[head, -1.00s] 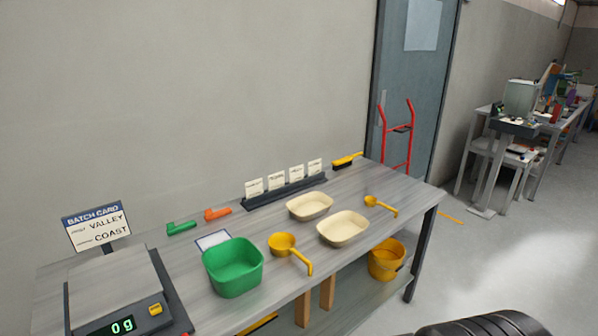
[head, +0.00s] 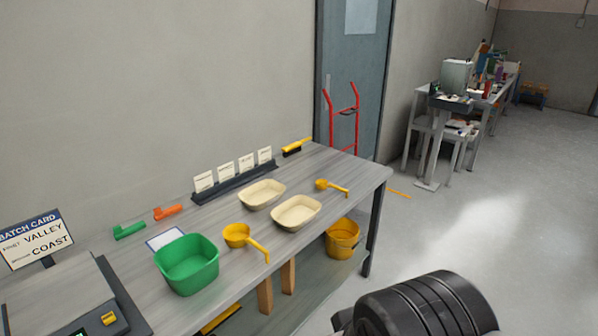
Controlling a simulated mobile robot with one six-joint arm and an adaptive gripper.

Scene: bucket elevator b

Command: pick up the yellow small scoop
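Two yellow scoops lie on the grey workbench (head: 345,172). The small yellow scoop (head: 322,185) is near the bench's right end, beside a cream tray, with its handle pointing right. A larger yellow scoop (head: 237,235) lies between the green tub and the nearer cream tray, its handle toward the front edge. A dark rounded part of my own arm shows at the bottom, apart from the bench. My gripper's fingers are not in view.
Two cream trays (head: 262,188) (head: 297,224) and a green tub (head: 187,278) stand on the bench. A scale (head: 60,293) is at the left, and a card rack (head: 235,184) and a yellow brush (head: 297,146) are at the back. A yellow bucket (head: 342,240) sits below. Open floor lies to the right.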

